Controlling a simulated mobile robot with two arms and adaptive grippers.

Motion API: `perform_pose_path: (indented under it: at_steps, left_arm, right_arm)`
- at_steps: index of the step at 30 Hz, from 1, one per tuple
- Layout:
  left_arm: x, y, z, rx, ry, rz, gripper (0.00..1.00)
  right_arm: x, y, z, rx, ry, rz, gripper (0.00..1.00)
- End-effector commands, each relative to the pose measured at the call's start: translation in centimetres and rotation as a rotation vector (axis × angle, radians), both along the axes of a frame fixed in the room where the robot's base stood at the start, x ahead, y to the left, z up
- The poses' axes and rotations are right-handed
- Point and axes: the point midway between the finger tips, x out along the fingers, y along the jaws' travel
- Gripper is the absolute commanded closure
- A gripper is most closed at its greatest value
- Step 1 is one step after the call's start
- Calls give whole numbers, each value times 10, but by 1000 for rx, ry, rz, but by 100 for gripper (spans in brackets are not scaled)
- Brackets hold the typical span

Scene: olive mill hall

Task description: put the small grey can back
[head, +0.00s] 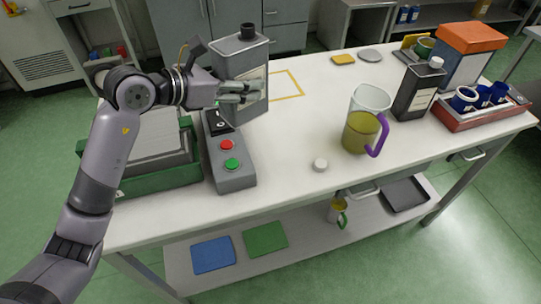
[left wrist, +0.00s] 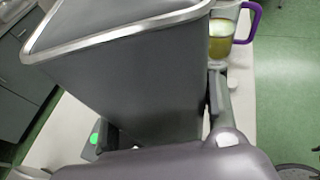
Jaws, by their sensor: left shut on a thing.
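A grey rectangular can (head: 243,57) with a dark cap and a pale label stands upright in my left gripper (head: 240,92). The gripper is shut on its body, behind the control box. In the left wrist view the can (left wrist: 125,85) fills the middle, with a finger of the left gripper (left wrist: 165,125) on each side. I cannot tell whether its base touches the table. A yellow outlined rectangle (head: 297,83) is on the white table (head: 290,130), just right of the can. My right gripper is out of view.
A control box (head: 234,174) with red and green buttons and a green crate (head: 160,181) are at the left. A jug (head: 358,132) with yellow-green liquid and purple handle stands right of centre, near a white cap (head: 320,165). A red tray (head: 482,117) holds blue cups.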

Motion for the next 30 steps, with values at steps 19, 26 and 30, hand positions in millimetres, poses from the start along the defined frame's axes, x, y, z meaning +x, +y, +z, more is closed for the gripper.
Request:
perform_pose_path:
  at_steps: [19, 26, 30]
  left_arm:
    - [27, -59, -6, -4, 7, 20, 98]
    - [27, -59, -65, -5, 5, 20, 98]
    - [27, -59, -94, -5, 2, 20, 98]
  right_arm:
    - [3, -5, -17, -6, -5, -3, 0]
    - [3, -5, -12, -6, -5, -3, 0]
    - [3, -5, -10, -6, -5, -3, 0]
